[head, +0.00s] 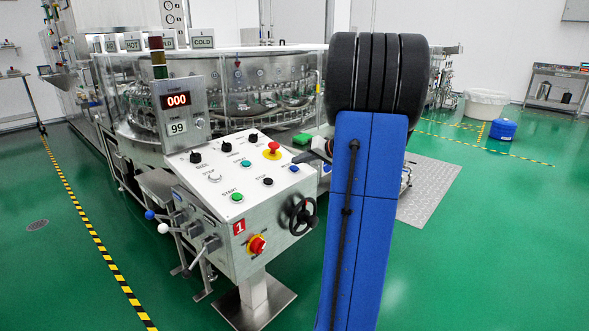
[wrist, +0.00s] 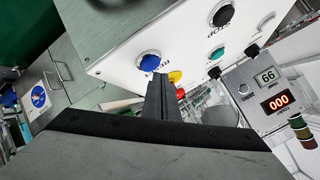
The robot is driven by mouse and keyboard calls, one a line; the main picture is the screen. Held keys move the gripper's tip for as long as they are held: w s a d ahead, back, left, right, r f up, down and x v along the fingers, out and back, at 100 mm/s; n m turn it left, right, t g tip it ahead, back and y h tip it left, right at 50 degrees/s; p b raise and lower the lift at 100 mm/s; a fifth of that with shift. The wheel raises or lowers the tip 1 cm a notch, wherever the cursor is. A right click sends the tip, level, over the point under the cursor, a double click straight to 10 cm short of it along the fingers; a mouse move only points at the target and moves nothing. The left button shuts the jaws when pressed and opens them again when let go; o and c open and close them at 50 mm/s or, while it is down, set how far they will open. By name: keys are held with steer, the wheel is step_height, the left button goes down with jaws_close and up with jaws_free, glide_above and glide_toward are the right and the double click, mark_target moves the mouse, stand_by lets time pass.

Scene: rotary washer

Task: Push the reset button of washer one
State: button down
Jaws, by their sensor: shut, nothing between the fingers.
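Washer one's control panel (head: 200,190), marked with a red "1", stands left of my arm. The blue reset button (head: 294,168) is near the panel's right edge and is unpressed as far as I can see; it is large in the wrist view (wrist: 148,61). My gripper (head: 304,157) is partly hidden by my blue arm, with its tip just above and beside that button. In the wrist view my gripper (wrist: 160,84) has its fingers together and empty, the tips beside the blue button. I cannot tell whether they touch it.
Nearby on the panel are a black stop button (head: 268,182), a green start button (head: 237,197), a teal button (head: 245,163) and a red emergency stop (head: 272,149). A handwheel (head: 303,216) sticks out below. The display (head: 176,100) reads 000.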

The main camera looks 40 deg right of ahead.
steer(key=shift+r, duration=0.2)
steer(key=r, duration=0.2)
steer(key=s+r, duration=0.1)
steer(key=r, duration=0.1)
steer(key=shift+s+r, duration=0.2)
steer(key=shift+r, duration=0.15)
stand_by(1.0)
steer(key=s+a+f+n+g+y, duration=0.1)
steer(key=s+a+n+g, duration=0.2)
steer(key=a, duration=1.2)
steer(key=s+a+f+n+g+y, duration=0.15)
steer(key=s+a, duration=0.35)
steer(key=a, duration=1.1)
steer(key=s+a+f+n+g+h, duration=0.1)
steer(key=s+a, duration=0.4)
steer(key=s, duration=0.5)
steer(key=s+a+f+n+g+h, duration=0.1)
steer(key=s+a+f+h, duration=0.2)
steer(key=s, duration=0.7)
steer(key=shift+a+f+g, duration=0.35)
steer(key=shift+a+f, duration=0.85)
steer(key=shift+f, duration=0.35)
